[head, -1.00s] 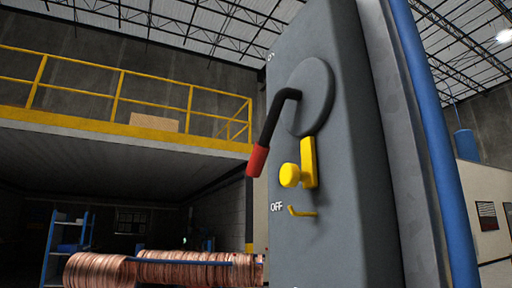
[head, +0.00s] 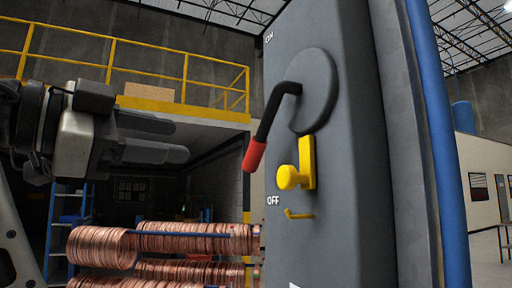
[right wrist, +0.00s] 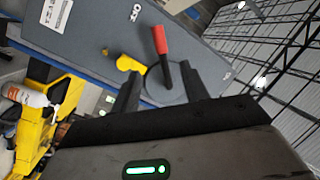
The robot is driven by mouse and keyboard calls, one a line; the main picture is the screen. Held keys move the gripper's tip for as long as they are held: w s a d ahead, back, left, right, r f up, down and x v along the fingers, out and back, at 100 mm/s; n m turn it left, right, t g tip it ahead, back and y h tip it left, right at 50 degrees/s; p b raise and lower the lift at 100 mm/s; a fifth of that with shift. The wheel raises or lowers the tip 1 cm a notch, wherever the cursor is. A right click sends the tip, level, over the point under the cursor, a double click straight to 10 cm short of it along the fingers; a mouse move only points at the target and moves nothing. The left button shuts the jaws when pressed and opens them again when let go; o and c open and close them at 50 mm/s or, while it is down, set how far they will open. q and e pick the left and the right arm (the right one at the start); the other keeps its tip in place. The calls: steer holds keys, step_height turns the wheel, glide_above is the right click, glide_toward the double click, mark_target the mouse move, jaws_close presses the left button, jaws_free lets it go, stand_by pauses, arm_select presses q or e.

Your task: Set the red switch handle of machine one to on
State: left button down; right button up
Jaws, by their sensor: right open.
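The switch handle is a black bent lever with a red grip (head: 255,154), on a round grey disc on the grey machine panel (head: 345,190). It hangs down and left, its red end nearer the OFF mark than the ON mark at the top. My right gripper (head: 178,140) is open and empty in the head view, left of the handle and apart from it, fingers pointing right. In the right wrist view, the red grip (right wrist: 160,40) and black lever show beyond and between the open fingers (right wrist: 158,88). My left gripper is not in view.
A yellow knob (head: 292,177) on a yellow plate sits just below the handle's disc, with a small yellow hook (head: 299,214) under it. Copper coils (head: 165,240) lie at the lower left. A blue pipe (head: 440,150) runs up the panel's right side.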

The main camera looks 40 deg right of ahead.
mark_target(249, 152)
steer(key=d, duration=0.5)
steer(key=d+p, duration=0.1)
steer(key=d, duration=0.4)
steer(key=d+p, duration=0.1)
steer(key=d, duration=0.4)
steer(key=shift+s+d, duration=0.25)
steer(key=shift+d, duration=0.15)
jaws_close()
